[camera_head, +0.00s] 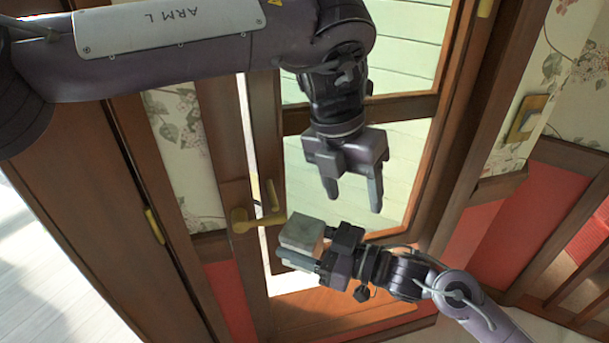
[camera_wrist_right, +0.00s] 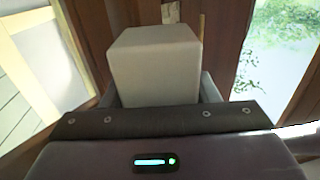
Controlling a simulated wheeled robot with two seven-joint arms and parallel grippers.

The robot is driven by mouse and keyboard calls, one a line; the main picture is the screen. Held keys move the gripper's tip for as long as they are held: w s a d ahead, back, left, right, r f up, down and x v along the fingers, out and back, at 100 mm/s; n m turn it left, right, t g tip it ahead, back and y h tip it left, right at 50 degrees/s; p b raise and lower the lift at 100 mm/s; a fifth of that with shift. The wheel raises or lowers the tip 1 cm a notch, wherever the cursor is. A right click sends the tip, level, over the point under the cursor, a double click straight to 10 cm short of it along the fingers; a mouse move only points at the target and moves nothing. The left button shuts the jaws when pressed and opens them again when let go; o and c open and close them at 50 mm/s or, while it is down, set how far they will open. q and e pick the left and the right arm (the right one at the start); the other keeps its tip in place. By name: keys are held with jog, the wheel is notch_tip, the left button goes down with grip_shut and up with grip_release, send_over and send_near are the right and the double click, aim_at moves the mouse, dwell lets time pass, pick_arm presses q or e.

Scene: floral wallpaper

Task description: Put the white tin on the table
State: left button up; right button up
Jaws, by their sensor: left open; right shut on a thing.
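The white tin (camera_head: 302,235) is a pale, box-shaped object held in my right gripper (camera_head: 312,246), near the middle of the head view. In the right wrist view the white tin (camera_wrist_right: 155,62) fills the space between the two fingers, which show at its lower sides. My right gripper is shut on it and holds it up in front of the door. My left gripper (camera_head: 352,190) is above it and a little to the right in the head view. It is open, empty and points down. No table can be made out in either view.
A brown wooden door with glass panes (camera_head: 404,150) stands behind both grippers. Its brass handle (camera_head: 254,220) is just left of the tin. A brass switch plate (camera_head: 526,118) is on the floral wall at the right. Pale floor (camera_head: 50,270) shows at the lower left.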

aim_at(304, 229)
jog(key=shift+r, duration=0.1)
pick_arm(q)
jog(key=a+r+n+y, duration=0.2)
jog(key=a+y, duration=0.1)
jog(key=a, duration=0.4)
jog(key=shift+t, duration=0.3)
jog(key=f, duration=1.1)
jog(key=shift+w+a+f, duration=0.1)
jog(key=shift+w+f, duration=0.1)
jog(key=shift+f, duration=0.1)
jog(key=shift+c, duration=0.2)
jog(key=shift+s, duration=0.1)
jog(key=c, duration=0.7)
pick_arm(e)
jog(key=o, duration=1.1)
jog(key=shift+c, duration=0.2)
jog(key=shift+o, duration=0.7)
